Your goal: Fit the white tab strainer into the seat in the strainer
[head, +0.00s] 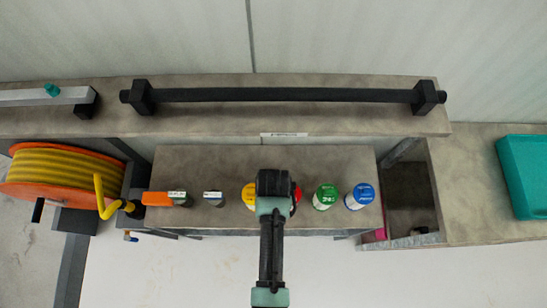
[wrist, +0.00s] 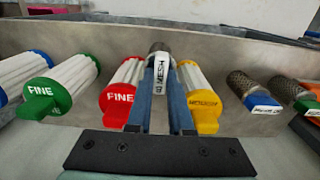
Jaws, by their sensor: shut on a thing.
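The white tab strainer (wrist: 157,72) shows in the wrist view as a white tab marked "MESH" with a dark metal body behind it. It sits between the two blue fingers of my gripper (wrist: 162,88), which is shut on it. A red tab strainer (wrist: 120,94) marked "FINE" is close on its left and a yellow tab strainer (wrist: 200,105) close on its right. I cannot tell whether the white tab strainer still rests on the bench. In the head view my gripper (head: 272,184) is over the bench and hides it. I cannot make out the strainer seat.
The grey bench (head: 220,160) also bears green (head: 325,196) and blue (head: 360,196) tab strainers, and an orange-tabbed part (head: 158,198). A yellow hose reel (head: 65,170) stands left. An open bin (head: 410,200) and a teal box (head: 525,170) are right.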

